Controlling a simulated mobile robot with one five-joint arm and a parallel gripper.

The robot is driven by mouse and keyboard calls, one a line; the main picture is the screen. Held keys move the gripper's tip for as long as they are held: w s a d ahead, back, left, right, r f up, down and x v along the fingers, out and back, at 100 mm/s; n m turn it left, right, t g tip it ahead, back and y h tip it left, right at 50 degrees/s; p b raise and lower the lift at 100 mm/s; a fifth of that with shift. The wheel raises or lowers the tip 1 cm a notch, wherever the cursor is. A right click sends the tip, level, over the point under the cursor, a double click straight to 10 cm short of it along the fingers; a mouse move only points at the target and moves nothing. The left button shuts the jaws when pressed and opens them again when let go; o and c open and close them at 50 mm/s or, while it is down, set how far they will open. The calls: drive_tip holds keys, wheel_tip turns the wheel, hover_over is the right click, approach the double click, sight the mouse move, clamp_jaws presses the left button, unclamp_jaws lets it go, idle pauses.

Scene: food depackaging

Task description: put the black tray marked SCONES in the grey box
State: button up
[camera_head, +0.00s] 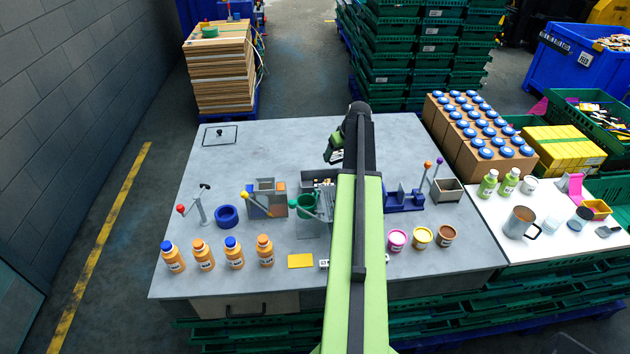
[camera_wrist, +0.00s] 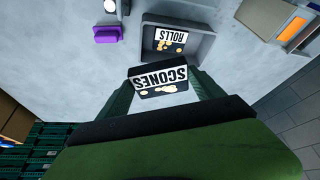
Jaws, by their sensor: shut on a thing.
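My gripper (camera_wrist: 162,90) is shut on the black tray marked SCONES (camera_wrist: 160,81), with one green finger on each side of it. Its label faces the wrist camera and reads upside down. In the head view, my gripper (camera_head: 334,155) is above the middle of the table, and the tray shows only as a small dark and white patch. The grey box (camera_wrist: 204,50) lies just beyond the held tray in the wrist view. A black tray marked ROLLS (camera_wrist: 170,40) is inside it. In the head view, my arm partly hides the grey box (camera_head: 308,175).
Left of the grey box in the head view stands a grey holder with an orange part (camera_head: 279,197); right is a blue fixture (camera_head: 404,201). Orange bottles (camera_head: 235,253) line the front left. A purple block (camera_wrist: 107,34) shows in the wrist view. The table's back left is mostly clear.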

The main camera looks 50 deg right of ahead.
drive_tip(key=shift+w+a+f+b, duration=0.9)
drive_tip(key=shift+w+f+b, duration=0.2)
drive_tip(key=shift+f+b, duration=0.55)
drive_tip(key=shift+w+a+f+b, duration=1)
drive_tip(key=shift+f+b, duration=0.4)
drive_tip(key=shift+f, duration=0.5)
drive_tip(key=shift+w+a+f+b, duration=0.8)
drive_tip(key=shift+w+f+b, duration=0.4)
drive_tip(key=shift+f+b, duration=0.45)
drive_tip(key=o, duration=1.5)
drive_tip(key=shift+o, duration=0.2)
